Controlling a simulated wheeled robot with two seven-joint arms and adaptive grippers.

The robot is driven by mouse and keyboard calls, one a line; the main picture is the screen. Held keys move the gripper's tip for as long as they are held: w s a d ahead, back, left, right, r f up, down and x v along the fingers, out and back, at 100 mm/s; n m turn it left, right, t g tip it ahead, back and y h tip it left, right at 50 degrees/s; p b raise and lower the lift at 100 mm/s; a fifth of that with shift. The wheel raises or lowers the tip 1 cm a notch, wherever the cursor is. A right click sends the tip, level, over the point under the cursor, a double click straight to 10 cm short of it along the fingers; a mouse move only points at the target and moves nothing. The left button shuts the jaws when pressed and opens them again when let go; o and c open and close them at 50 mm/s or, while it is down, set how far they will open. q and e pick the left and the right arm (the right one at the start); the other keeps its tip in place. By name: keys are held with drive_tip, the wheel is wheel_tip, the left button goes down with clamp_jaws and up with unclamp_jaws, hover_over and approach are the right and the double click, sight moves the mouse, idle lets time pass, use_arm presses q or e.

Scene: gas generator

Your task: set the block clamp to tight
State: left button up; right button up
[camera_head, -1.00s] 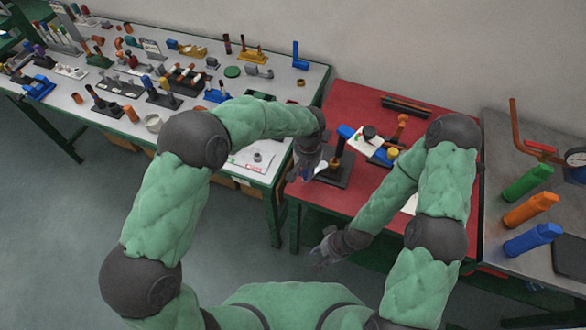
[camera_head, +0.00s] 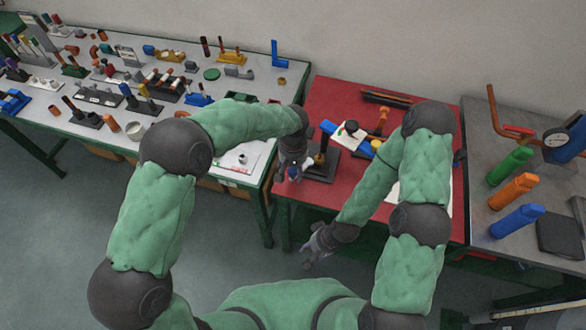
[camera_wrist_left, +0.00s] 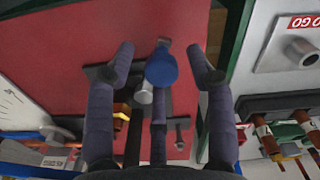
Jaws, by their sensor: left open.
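A dark base plate (camera_head: 322,172) with a brass-coloured post (camera_head: 319,158) stands on the red table; it looks like the block clamp. In the left wrist view a round blue knob (camera_wrist_left: 162,68) and a grey metal cylinder (camera_wrist_left: 144,94) show over a dark plate (camera_wrist_left: 182,92). My left gripper (camera_head: 290,172) is at the plate's left side; its open fingers (camera_wrist_left: 163,58) stand on either side of the blue knob. I cannot tell whether they touch it. The clamp's lower parts are partly hidden by fingers. My right gripper (camera_head: 313,252) hangs before the table's front edge, away from the clamp.
A crowded white table (camera_head: 122,135) is at left. A grey bench (camera_head: 478,190) with coloured cylinders is at right.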

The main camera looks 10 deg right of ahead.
use_arm(q)
drive_tip(key=shift+r, duration=0.1)
wheel_tip(320, 180, up, 12)
idle(0.5)
drive_tip(key=shift+f, duration=0.2)
use_arm(e)
drive_tip(key=shift+s, duration=0.1)
